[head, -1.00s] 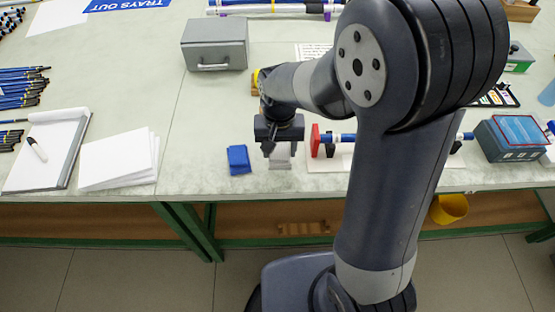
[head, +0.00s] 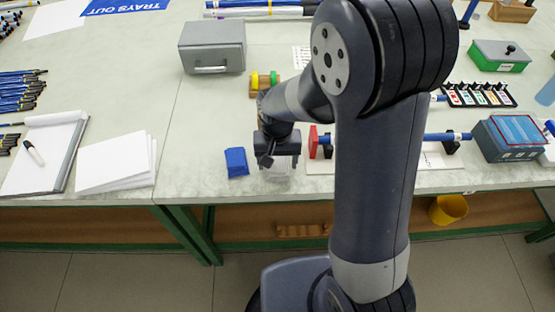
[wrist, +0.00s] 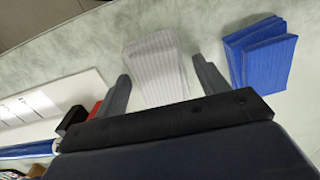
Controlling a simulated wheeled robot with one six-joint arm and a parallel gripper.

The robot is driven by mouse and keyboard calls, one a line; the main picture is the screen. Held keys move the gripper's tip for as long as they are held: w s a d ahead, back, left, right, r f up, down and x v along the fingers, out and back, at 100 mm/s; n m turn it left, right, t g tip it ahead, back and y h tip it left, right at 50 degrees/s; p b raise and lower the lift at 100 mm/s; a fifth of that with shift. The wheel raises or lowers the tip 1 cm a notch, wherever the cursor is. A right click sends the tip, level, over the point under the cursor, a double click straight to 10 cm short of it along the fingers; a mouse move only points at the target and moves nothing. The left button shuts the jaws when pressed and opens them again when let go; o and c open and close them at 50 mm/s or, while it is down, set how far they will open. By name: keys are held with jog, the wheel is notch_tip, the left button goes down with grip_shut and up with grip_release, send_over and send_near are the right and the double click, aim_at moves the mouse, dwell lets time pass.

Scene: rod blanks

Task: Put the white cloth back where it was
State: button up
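The white cloth (wrist: 155,55) is a folded, ribbed stack lying on the table. In the head view the white cloth (head: 277,174) shows faintly below my gripper (head: 278,160), near the table's front edge. In the wrist view my gripper (wrist: 162,72) is open, with one finger on each side of the white cloth's near part. I cannot tell whether either finger touches it. A folded blue cloth (wrist: 260,50) lies just to its right in the wrist view. The blue cloth (head: 236,162) is left of my gripper in the head view.
A red-ended stand with a blue rod (head: 425,139) is close on the right. A grey box (head: 212,47) and a small wooden block with yellow and green pieces (head: 263,83) stand behind. White paper (head: 115,163) lies left. Clear table surrounds the blue cloth's left side.

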aim_at(277, 161)
jog(key=shift+o, duration=0.3)
notch_tip(277, 161, up, 12)
jog(key=p, duration=0.1)
jog(key=shift+r, duration=0.2)
jog(key=shift+o, duration=0.3)
